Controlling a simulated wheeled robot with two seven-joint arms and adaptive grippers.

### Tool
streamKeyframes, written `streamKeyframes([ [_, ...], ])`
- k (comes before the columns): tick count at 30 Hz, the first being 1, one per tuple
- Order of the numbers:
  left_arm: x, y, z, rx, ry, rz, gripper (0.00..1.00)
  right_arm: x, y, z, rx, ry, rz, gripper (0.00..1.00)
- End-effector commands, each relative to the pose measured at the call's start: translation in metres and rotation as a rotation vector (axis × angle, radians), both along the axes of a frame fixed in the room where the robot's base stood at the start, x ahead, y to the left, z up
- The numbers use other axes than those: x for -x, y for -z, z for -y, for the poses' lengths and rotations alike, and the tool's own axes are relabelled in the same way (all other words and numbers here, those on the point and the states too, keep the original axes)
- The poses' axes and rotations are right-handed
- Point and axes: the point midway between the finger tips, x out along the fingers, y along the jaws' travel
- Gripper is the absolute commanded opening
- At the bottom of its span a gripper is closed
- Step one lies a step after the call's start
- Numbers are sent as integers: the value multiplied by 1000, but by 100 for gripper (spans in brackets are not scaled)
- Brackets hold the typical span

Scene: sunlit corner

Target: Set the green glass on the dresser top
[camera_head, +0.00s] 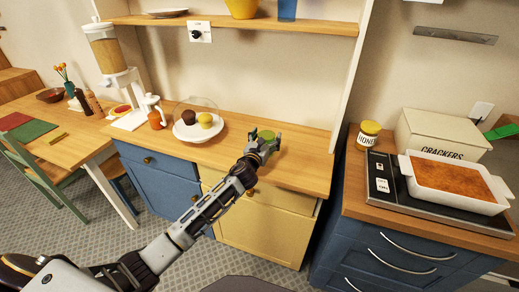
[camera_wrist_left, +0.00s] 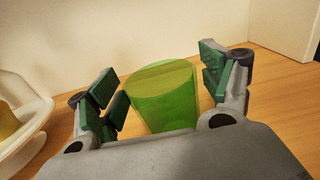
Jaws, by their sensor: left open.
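The green glass (camera_head: 266,135) stands upright on the wooden dresser top (camera_head: 300,165), right of the plate with the cakes. In the left wrist view the green glass (camera_wrist_left: 165,98) is between the fingers of my left gripper (camera_wrist_left: 168,95), with a gap at the right and little or none visible at the left. In the head view my left gripper (camera_head: 265,145) is at the dresser top and partly covers the glass. It is open. The glass's base is hidden in the wrist view. My right gripper is not in view.
A white plate with cakes under a clear dome (camera_head: 197,126) stands left of the glass. A wooden shelf (camera_head: 240,24) runs above. A white side panel (camera_head: 350,75) bounds the dresser at the right. The top right of the glass is clear.

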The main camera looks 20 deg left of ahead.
Motion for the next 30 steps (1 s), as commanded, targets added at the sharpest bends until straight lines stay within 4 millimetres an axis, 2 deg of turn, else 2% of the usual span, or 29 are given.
streamKeyframes([
  [7, 17, 2, -1, -2, 0, -2, 80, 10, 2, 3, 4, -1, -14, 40],
  [18, 53, 2, -2, -1, 1, -1, 80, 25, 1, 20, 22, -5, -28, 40],
  [30, 91, 1, -3, -2, 0, -1, 80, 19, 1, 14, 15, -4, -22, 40],
])
